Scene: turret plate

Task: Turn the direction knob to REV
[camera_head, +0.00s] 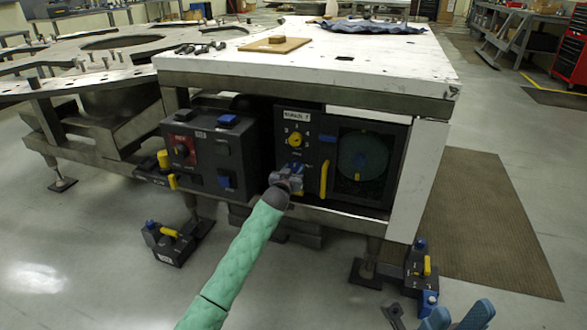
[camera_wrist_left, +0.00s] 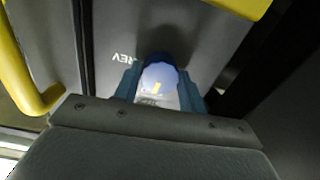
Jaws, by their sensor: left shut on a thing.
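My left gripper (camera_wrist_left: 160,92) is shut on the knob, with one blue finger on each side. In the head view my left gripper (camera_head: 289,179) is at the lower left of the front panel (camera_head: 308,148) and hides the knob. My right gripper (camera_head: 458,318) is at the bottom right edge, its two blue fingers apart and nothing between them.
Above my left gripper is a yellow dial (camera_head: 295,140) with numbers. A yellow handle (camera_head: 323,180) and a dark round window (camera_head: 358,158) are to its right. The white tabletop (camera_head: 400,60) overhangs the panel.

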